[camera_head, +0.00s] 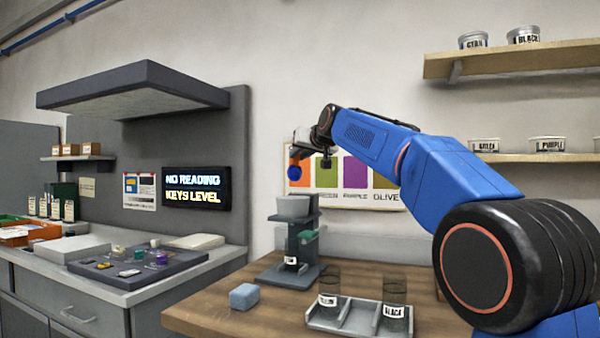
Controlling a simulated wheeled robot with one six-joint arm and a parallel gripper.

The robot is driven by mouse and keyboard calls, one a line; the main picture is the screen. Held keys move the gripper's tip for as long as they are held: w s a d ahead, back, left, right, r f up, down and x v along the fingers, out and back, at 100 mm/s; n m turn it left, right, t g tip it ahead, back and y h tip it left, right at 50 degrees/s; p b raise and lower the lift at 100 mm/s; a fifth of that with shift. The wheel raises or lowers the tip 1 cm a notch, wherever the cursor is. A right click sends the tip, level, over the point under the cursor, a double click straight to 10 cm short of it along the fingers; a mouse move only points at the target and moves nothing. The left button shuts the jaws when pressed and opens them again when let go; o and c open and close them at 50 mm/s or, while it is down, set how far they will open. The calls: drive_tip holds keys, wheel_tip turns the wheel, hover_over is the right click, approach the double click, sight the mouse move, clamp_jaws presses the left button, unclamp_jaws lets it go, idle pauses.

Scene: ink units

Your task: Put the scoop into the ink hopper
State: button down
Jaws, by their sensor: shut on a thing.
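My gripper (303,151) is at the end of my blue arm, in the upper middle of the view. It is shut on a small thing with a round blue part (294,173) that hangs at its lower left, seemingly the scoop. Its handle and shape are too small to make out. The ink hopper, seemingly the light grey bin (293,207) on top of a dark stand (303,240), is below the gripper in the picture, with a gap between them. The inside of the bin is hidden from here.
A tray (342,323) with labelled clear jars stands at the wooden table's (200,305) front, beside a blue block (243,297). A colour chart (325,203) hangs behind the gripper. A dark board (140,265) with small items lies on the left counter under a hood (140,85).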

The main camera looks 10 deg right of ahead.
drive_tip(key=shift+w+r, duration=0.55)
drive_tip(key=shift+r, duration=0.05)
drive_tip(key=shift+s+a+f, duration=0.1)
drive_tip(key=shift+s+f, duration=0.05)
drive_tip(key=shift+f, duration=1.65)
drive_tip(key=shift+s+a+f, duration=0.1)
drive_tip(key=shift+f, duration=1.65)
drive_tip(key=shift+s+a+f, duration=0.1)
drive_tip(key=shift+s+f, duration=0.05)
drive_tip(key=shift+f, duration=1.65)
drive_tip(key=shift+r, duration=5.45)
